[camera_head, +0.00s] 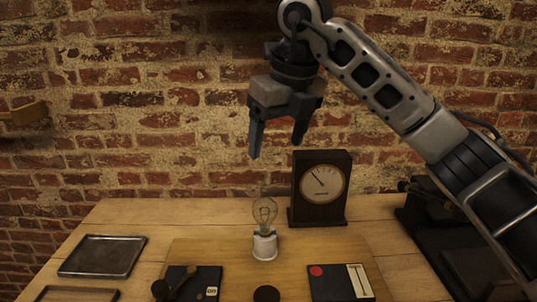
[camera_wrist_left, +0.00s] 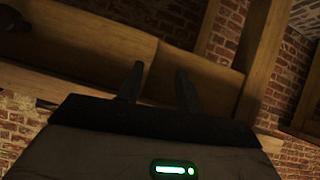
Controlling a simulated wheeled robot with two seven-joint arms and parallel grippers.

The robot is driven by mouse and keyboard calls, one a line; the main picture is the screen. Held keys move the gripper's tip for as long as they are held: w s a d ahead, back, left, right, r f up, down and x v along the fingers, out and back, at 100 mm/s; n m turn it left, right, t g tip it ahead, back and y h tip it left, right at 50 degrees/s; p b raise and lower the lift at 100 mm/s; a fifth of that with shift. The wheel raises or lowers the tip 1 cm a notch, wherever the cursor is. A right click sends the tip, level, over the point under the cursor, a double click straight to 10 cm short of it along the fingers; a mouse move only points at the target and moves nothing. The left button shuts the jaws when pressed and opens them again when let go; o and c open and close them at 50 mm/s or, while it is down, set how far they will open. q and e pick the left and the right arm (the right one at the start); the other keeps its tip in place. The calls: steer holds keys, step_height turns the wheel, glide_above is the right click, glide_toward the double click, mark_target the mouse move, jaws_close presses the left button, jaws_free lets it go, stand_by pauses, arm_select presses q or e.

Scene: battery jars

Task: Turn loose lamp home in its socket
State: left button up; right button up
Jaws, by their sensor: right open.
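The lamp (camera_head: 265,212) is a clear glass bulb standing upright in a white socket (camera_head: 265,245) on the wooden board at the middle of the table. Whether it is fully seated cannot be told. My right gripper (camera_head: 277,150) is open and empty, pointing down, high above the lamp and apart from it. In the left wrist view my left gripper (camera_wrist_left: 158,82) shows two dark fingers apart, with nothing between them. The left gripper is outside the head view.
A dark-cased dial meter (camera_head: 320,188) stands right behind the lamp. A metal tray (camera_head: 103,256) lies at left. A black lever switch (camera_head: 188,283) and a black plate with a red button (camera_head: 340,282) sit in front. Dark machinery (camera_head: 430,210) stands at right, under my right arm.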

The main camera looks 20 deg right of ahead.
mark_target(266, 203)
arm_select(q)
steer(key=shift+w+f, duration=0.2)
steer(key=shift+w, duration=0.05)
arm_select(e)
steer(key=x, duration=1.7)
steer(key=shift+w, duration=0.15)
steer(key=c, duration=1.1)
steer(key=m, duration=0.2)
steer(key=shift+d+r+m+h, duration=0.1)
steer(key=shift+m+h, duration=0.3)
steer(key=shift+c, duration=0.2)
arm_select(q)
steer(key=shift+r, duration=0.35)
arm_select(e)
steer(key=m+h, duration=0.1)
steer(key=m, duration=0.2)
steer(key=shift+d+m, duration=0.1)
steer(key=shift+m, duration=0.3)
arm_select(q)
steer(key=shift+p, duration=0.3)
arm_select(e)
steer(key=m, duration=0.2)
steer(key=shift+m+h, duration=0.4)
arm_select(q)
steer(key=shift+r+p, duration=0.35)
arm_select(e)
steer(key=m, duration=0.3)
steer(key=shift+d+m+g+h, duration=0.1)
steer(key=shift+m+g+h, duration=0.2)
steer(key=shift+g, duration=0.1)
